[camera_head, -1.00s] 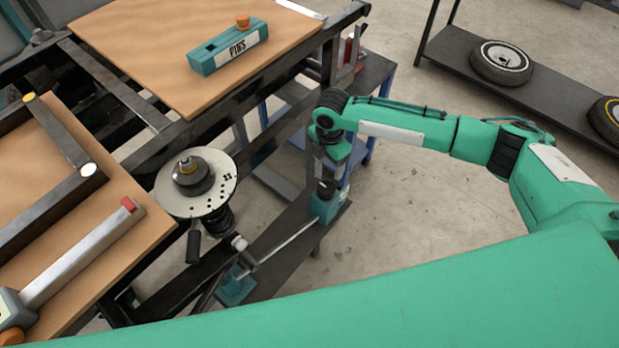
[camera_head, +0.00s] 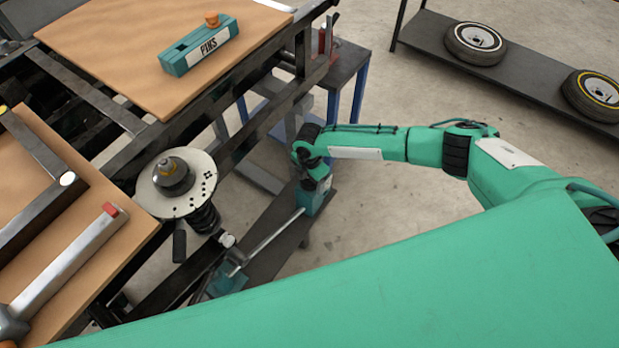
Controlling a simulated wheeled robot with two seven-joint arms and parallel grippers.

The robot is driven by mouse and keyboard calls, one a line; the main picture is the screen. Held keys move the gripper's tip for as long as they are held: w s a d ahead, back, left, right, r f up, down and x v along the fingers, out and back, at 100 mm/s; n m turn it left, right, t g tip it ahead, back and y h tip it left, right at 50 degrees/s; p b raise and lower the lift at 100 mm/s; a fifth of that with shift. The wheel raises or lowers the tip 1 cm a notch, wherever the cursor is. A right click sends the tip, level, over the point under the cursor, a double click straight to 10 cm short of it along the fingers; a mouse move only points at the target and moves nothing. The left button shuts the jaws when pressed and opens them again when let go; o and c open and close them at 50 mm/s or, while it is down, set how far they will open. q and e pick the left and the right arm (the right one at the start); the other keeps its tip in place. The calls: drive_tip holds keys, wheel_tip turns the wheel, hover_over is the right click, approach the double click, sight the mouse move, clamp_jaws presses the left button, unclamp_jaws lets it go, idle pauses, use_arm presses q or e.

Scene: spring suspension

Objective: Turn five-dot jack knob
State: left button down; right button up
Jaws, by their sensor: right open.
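A spring strut with a pale round plate (camera_head: 204,172) stands at the bench edge. The plate carries groups of black dots, too small to count surely, and a black handle (camera_head: 180,243) hangs below it. A teal block (camera_head: 316,197) sits on a dark low beam, and a silver rod (camera_head: 274,241) runs from it to another teal block (camera_head: 229,281) nearer me. My right gripper (camera_head: 309,176) is open, pointing down at the far teal block. Its fingertips are mostly hidden, and I cannot tell whether they touch anything. No knob shows clearly. My left gripper is not in view.
A teal PINS box (camera_head: 199,49) with an orange knob lies on the far wooden board (camera_head: 120,45). A metal bar with a red end (camera_head: 72,254) lies on the near board. Wheels (camera_head: 474,43) rest on a shelf at the right. The floor between is clear.

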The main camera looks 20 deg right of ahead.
drive_tip(key=c, duration=1)
